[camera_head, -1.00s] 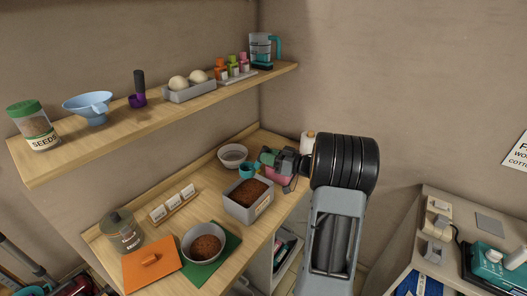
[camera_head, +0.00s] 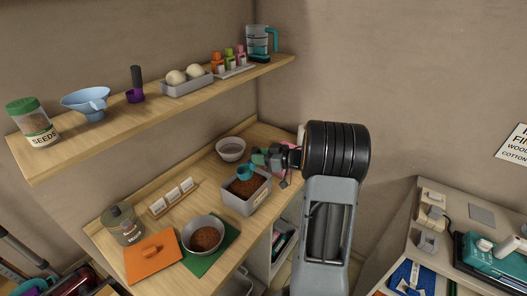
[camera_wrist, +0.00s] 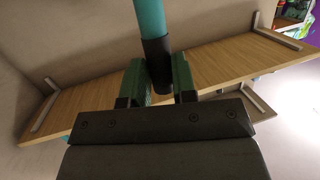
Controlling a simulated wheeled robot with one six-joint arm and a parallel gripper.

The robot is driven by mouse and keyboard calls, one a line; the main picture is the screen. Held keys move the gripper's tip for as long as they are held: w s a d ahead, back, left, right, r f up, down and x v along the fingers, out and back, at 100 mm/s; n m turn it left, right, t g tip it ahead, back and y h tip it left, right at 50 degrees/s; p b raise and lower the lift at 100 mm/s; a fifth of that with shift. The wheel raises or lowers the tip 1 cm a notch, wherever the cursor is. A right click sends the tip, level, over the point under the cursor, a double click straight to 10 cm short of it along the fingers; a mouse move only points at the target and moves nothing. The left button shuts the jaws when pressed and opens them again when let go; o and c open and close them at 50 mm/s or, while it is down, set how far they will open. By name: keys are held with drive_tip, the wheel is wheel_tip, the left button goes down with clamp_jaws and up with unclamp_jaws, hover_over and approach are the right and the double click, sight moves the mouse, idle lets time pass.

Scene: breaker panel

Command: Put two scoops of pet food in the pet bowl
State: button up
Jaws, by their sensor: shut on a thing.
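My gripper (camera_head: 273,158) is shut on the teal scoop (camera_head: 246,172). In the wrist view, the green finger pads of my gripper (camera_wrist: 158,82) close on the scoop's handle (camera_wrist: 150,20) at its dark collar. The scoop's cup overlaps the back of the grey food bin (camera_head: 262,198), which holds brown pet food (camera_head: 243,188). I cannot tell what is inside the cup or how high it is. The grey pet bowl (camera_head: 189,245) stands on a green mat (camera_head: 230,240) at the front left, with brown food (camera_head: 206,239) in it.
An empty-looking grey bowl (camera_head: 231,149) stands behind the bin. A laden shelf (camera_head: 150,118) hangs above. A pink object (camera_head: 287,147) is partly behind my gripper.

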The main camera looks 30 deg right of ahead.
wheel_tip(320, 180, down, 9)
drive_tip(key=b, duration=0.4)
drive_tip(key=shift+a+r+h, duration=0.15)
drive_tip(key=shift+a+h, duration=0.05)
drive_tip(key=shift+h, duration=0.1)
idle(0.3)
drive_tip(key=shift+w, duration=0.1)
idle(0.5)
idle(0.3)
drive_tip(key=shift+s+d+f+m+t+y+b, duration=0.25)
drive_tip(key=shift+d+f+t+y+b, duration=0.3)
drive_tip(key=shift+b, duration=0.35)
drive_tip(key=shift+s+d+f+m+t+y+b, duration=0.15)
drive_tip(key=shift+s+d+f+t+y+b, duration=0.15)
drive_tip(key=shift+d+f+t+y+b, duration=0.45)
drive_tip(key=shift+s+a+r+g, duration=0.1)
drive_tip(key=shift+r+g, duration=0.15)
drive_tip(key=shift+g, duration=0.05)
drive_tip(key=shift+s, duration=0.1)
drive_tip(key=shift+r, duration=0.1)
